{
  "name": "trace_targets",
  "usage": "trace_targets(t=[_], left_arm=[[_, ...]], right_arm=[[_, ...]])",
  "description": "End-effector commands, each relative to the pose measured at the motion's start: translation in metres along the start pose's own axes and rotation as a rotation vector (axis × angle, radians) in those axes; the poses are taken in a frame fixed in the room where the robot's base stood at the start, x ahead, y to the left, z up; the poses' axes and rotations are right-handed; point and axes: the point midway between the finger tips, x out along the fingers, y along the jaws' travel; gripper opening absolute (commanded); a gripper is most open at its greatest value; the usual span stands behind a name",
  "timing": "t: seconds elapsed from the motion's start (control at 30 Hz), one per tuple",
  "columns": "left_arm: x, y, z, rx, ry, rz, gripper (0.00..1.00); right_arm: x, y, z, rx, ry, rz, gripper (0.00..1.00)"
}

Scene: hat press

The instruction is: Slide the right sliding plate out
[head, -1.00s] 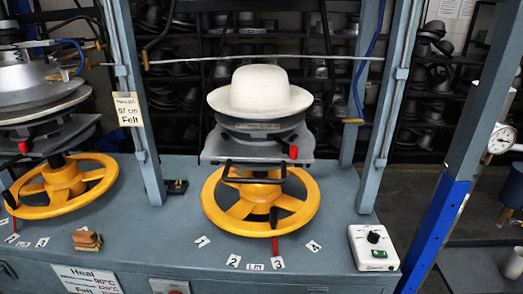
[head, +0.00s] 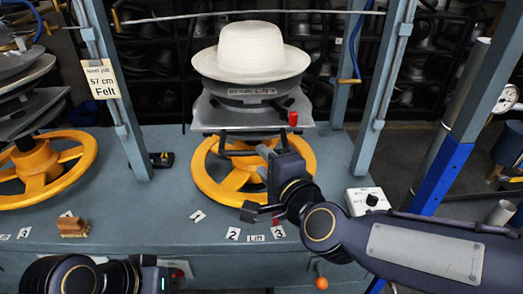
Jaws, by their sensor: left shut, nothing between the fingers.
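The hat press in the middle carries a white hat (head: 252,50) on a metal block. Under it is a grey sliding plate (head: 215,115) with a black bar handle (head: 235,153) at its front. A red knob (head: 293,118) stands at the plate's right side. My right gripper (head: 266,153) is in front of the plate, close to the handle's right part; contact and finger gap cannot be made out. My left gripper (head: 158,278) is low at the bottom edge, shut and empty, partly cut off and well away from the press.
A yellow handwheel (head: 205,175) sits below the plate, partly hidden by my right arm. A blue-grey post (head: 110,100) stands left of the press, another (head: 385,100) right.

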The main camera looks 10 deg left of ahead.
Motion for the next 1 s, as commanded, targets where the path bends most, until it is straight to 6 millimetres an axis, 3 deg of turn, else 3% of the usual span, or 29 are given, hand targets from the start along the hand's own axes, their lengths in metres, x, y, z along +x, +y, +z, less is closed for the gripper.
trace_targets(t=[0.1,0.3,0.67,0.93,1.0], left_arm=[[-0.001,0.001,-0.001,0.0,0.0,0.0,0.0],[-0.003,0.002,-0.002,0.0,0.0,0.0,0.0],[-0.004,0.002,-0.002,0.0,0.0,0.0,0.0],[-0.004,0.002,-0.002,0.0,0.0,0.0,0.0],[-0.004,0.002,-0.002,0.0,0.0,0.0,0.0]], right_arm=[[0.022,0.001,0.0,0.0,-0.001,0.004,0.34],[0.047,0.0,0.0,-0.002,-0.001,0.002,0.34],[0.055,0.0,-0.001,-0.003,-0.001,0.0,0.34],[0.055,0.0,-0.001,-0.003,-0.001,0.001,0.03],[0.055,0.0,-0.001,-0.003,-0.001,0.001,0.0]])
